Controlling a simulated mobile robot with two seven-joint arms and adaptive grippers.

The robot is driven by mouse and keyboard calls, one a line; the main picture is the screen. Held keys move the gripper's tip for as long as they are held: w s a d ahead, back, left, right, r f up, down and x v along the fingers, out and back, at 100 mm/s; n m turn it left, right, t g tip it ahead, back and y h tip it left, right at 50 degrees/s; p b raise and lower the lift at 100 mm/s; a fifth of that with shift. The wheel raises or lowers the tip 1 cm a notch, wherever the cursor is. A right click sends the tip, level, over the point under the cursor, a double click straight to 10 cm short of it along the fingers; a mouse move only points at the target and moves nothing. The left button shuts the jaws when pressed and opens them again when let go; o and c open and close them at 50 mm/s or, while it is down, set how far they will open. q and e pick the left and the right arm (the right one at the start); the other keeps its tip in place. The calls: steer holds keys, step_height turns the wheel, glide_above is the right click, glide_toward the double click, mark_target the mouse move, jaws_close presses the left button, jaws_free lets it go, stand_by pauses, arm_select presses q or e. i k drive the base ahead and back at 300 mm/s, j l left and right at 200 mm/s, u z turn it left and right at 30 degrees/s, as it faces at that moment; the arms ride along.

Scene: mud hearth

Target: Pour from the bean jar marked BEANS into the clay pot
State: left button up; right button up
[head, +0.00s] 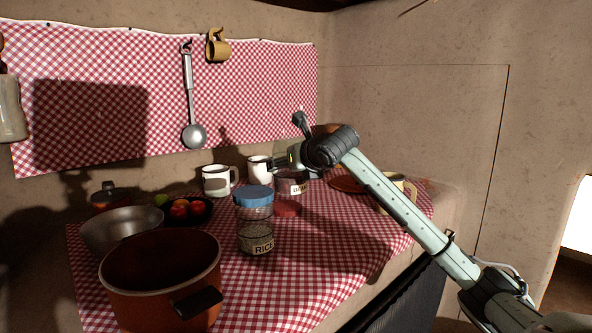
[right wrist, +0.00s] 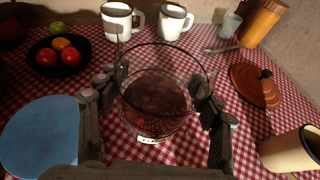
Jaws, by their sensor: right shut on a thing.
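The bean jar (head: 297,187) is clear glass with a white label partly reading BEANS, at the back middle of the cloth. In the right wrist view the jar (right wrist: 155,108) has an open round mouth and dark red contents. My right gripper (right wrist: 162,85) is shut on it, one finger on each side. In the head view that gripper (head: 288,167) covers the jar's upper part. The jar looks upright; I cannot tell whether it touches the cloth. The clay pot (head: 125,298), reddish-brown, wide and open, stands front left, well apart from the jar. My left gripper is out of view.
A RICE jar (head: 256,238) with a blue lid stands between the pot and the bean jar. A metal bowl (head: 120,229), a dark fruit bowl (head: 201,219) and white mugs (head: 215,181) stand behind. Cloth at front right is clear.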

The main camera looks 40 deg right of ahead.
mark_target(166, 280)
steer(key=k+j, duration=0.2)
steer(key=k, duration=0.3)
steer(key=k+j, duration=0.2)
steer(key=k, duration=0.25)
